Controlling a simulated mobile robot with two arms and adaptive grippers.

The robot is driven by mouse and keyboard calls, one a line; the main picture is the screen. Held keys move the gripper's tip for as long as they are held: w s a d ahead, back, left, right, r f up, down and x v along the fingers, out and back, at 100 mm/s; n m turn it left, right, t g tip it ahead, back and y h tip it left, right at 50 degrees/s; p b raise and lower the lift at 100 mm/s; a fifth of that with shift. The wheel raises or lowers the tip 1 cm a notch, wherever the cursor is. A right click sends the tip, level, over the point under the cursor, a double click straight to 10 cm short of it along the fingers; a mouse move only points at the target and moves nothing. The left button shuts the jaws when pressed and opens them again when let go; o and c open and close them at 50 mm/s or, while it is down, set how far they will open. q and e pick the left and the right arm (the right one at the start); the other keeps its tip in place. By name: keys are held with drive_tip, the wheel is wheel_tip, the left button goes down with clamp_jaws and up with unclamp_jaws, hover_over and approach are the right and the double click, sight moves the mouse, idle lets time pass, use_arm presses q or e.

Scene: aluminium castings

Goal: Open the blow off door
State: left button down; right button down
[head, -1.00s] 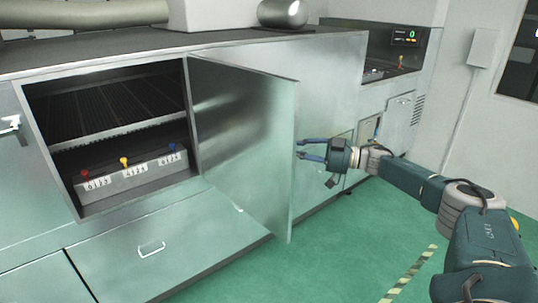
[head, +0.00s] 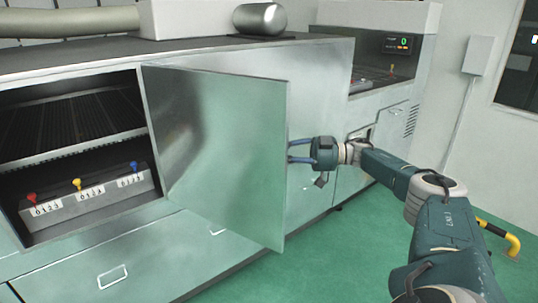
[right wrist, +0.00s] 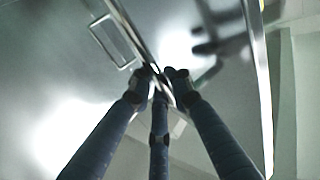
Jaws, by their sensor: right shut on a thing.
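The blow off door (head: 222,155) is a plain metal panel on the cabinet front, hinged at its left side. It stands swung out, with its inner face toward the head camera. My right gripper (head: 290,152) is at the door's free right edge, reaching in from the right. In the right wrist view its dark fingers (right wrist: 160,84) close together on a thin shiny metal part of the door. Whether this is a handle or the edge itself I cannot tell. The door hides part of the fingertips in the head view. My left gripper is not in view.
The opening at left shows a dark grate and a box (head: 90,205) with red, yellow and blue knobs. A drawer handle (head: 112,277) is below. A metal cylinder (head: 260,18) lies on top. Green floor (head: 340,260) is clear in front; a yellow rail (head: 505,238) stands at right.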

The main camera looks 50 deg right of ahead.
drive_tip(key=shift+f, duration=0.1)
drive_tip(key=c, duration=1.7)
unclamp_jaws()
drive_tip(key=shift+s+d, duration=0.1)
drive_tip(key=v, duration=0.7)
drive_tip(key=shift+s+d, duration=0.15)
drive_tip(key=shift+s, duration=0.05)
